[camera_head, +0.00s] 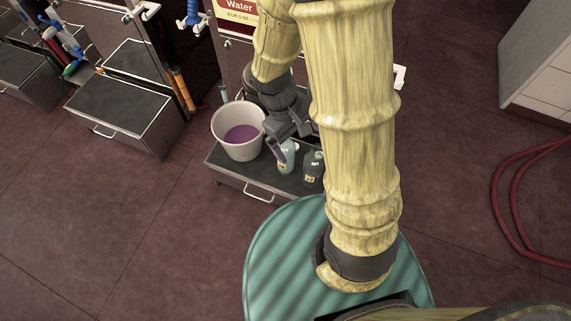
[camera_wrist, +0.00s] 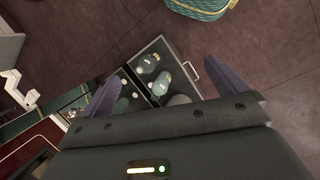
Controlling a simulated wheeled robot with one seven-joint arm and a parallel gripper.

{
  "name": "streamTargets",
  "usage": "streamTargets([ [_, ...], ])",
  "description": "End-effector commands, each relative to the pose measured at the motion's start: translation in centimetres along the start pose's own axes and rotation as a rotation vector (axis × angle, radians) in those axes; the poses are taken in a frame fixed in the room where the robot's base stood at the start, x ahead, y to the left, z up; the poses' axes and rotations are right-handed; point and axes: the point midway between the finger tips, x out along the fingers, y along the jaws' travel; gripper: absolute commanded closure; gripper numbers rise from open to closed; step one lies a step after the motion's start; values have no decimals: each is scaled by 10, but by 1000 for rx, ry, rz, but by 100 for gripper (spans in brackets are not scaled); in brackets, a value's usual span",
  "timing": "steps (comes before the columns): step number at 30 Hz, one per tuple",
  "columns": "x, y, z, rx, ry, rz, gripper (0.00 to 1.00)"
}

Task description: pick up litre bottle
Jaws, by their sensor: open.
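Two small bottles stand on a low dark-topped drawer unit (camera_head: 236,174) in the head view. One is pale teal with a label (camera_head: 287,159), the other darker grey-green (camera_head: 314,168). I cannot tell for sure which is the litre bottle. My gripper (camera_head: 279,146) is open just above and beside the pale bottle, partly covering it. In the wrist view, the fingers of my gripper (camera_wrist: 162,72) are spread wide and empty. The pale bottle (camera_wrist: 162,82) and the other bottle (camera_wrist: 148,63) show beyond and between them.
A white bucket (camera_head: 237,132) with purple liquid stands left of the bottles on the same unit. Another drawer unit (camera_head: 123,113) is at left, a white cabinet (camera_head: 540,60) and red hose (camera_head: 498,200) at right. Floor at left is clear.

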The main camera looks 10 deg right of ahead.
Motion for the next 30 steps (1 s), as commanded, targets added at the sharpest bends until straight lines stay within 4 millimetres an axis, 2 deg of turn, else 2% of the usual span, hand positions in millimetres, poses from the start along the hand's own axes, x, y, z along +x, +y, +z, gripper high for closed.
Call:
streamTargets([
  [1,33,-7,-10,-53,-44,24,2],
  [6,92,-15,-31,-222,-183,125,2],
  [17,209,-28,-86,-561,-452,404,2],
  [23,269,-39,-126,-736,-581,598,2],
  [30,339,-61,-179,-928,-710,865,2],
])
